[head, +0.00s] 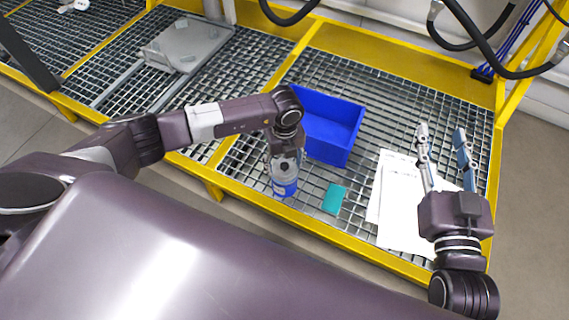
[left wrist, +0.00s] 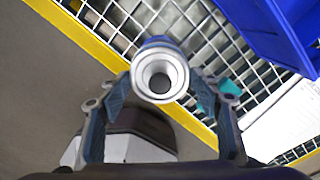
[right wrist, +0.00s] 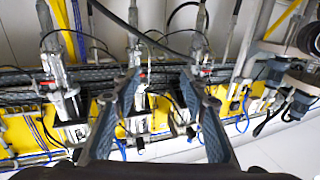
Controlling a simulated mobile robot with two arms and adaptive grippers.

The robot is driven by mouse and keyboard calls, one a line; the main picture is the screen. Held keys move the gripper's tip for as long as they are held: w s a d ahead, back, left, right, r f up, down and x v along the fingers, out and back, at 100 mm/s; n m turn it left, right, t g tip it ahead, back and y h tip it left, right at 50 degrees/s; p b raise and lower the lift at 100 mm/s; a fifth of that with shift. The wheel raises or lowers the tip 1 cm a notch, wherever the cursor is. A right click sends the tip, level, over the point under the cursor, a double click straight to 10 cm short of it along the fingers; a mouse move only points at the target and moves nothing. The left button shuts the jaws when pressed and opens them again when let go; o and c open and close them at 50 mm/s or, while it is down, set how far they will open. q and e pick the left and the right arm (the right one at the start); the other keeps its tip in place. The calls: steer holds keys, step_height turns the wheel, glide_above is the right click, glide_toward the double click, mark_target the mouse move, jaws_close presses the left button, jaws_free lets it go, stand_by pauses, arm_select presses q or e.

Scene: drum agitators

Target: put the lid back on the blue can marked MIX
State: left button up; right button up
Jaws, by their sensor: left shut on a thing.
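The blue can (head: 285,188) with a pale label stands upright on the grating near the front yellow edge. My left gripper (head: 285,160) is right above it, pointing down and shut on the lid. In the left wrist view the lid (left wrist: 160,75) is a round silver piece with a dark centre, between the two fingers of my left gripper (left wrist: 160,92). A bit of the blue can (left wrist: 158,41) shows behind it. I cannot tell whether the lid touches the can. My right gripper (head: 441,135) is open and empty above the right end of the grating.
A blue open bin (head: 335,139) stands just behind the can. A teal block (head: 334,200) lies right of the can, and white papers (head: 400,215) lie further right. A grey flat plate (head: 187,43) is at the back left. Black hoses hang at the back.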

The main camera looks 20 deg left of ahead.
steer(key=shift+f, duration=0.2)
stand_by(0.6)
steer(key=shift+s+d+f, duration=0.1)
steer(key=shift+f, duration=0.25)
steer(key=shift+f+g, duration=0.1)
steer(key=shift+g, duration=0.2)
steer(key=shift+d+f, duration=0.1)
steer(key=shift+f, duration=0.25)
arm_select(q)
steer(key=o, duration=1.5)
arm_select(e)
steer(key=shift+r, duration=0.3)
